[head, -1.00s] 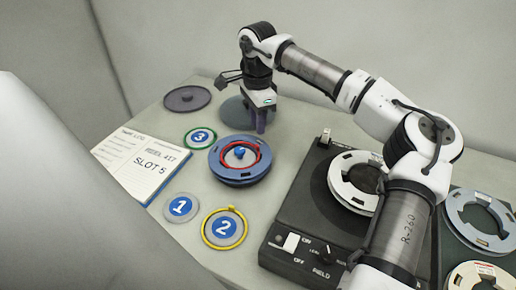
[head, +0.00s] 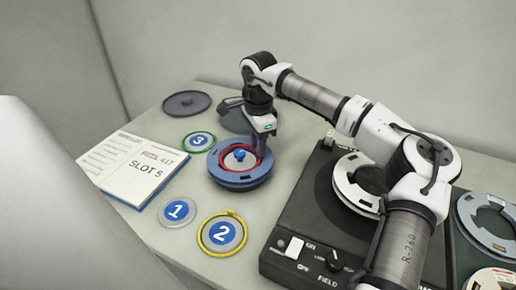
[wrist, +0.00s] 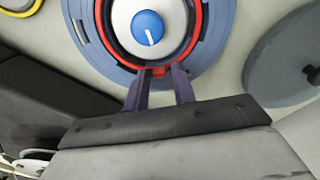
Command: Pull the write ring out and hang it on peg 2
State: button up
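The red write ring (head: 263,168) sits in the blue reel (head: 236,180), around its white hub with a blue knob (head: 239,155). In the wrist view, the ring (wrist: 198,22) has a small red tab at its near edge. My gripper (wrist: 161,76) has its two dark fingers apart, one on each side of this tab; I cannot tell whether they touch it. In the head view, my gripper (head: 258,152) is over the reel's far right rim. The blue disc marked 2 (head: 222,233) lies on the table, with a yellow ring (head: 205,243) around it.
Disc 1 (head: 178,210) is bare; disc 3 (head: 198,141) has a green ring around it. An open notebook (head: 135,165) reads SLOT 5. A black tape unit (head: 310,220) with a white reel stands to the right. A dark round lid (head: 187,104) lies behind.

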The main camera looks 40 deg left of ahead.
grip_shut()
jog(key=shift+r+p, duration=0.55)
jog(key=shift+r, duration=0.15)
dwell(0.7)
jog(key=shift+r+p, duration=2.15)
jog(key=shift+r, duration=0.8)
jog(key=shift+r, duration=0.1)
notch_tip(320, 180, up, 7)
jog(key=p, duration=0.5)
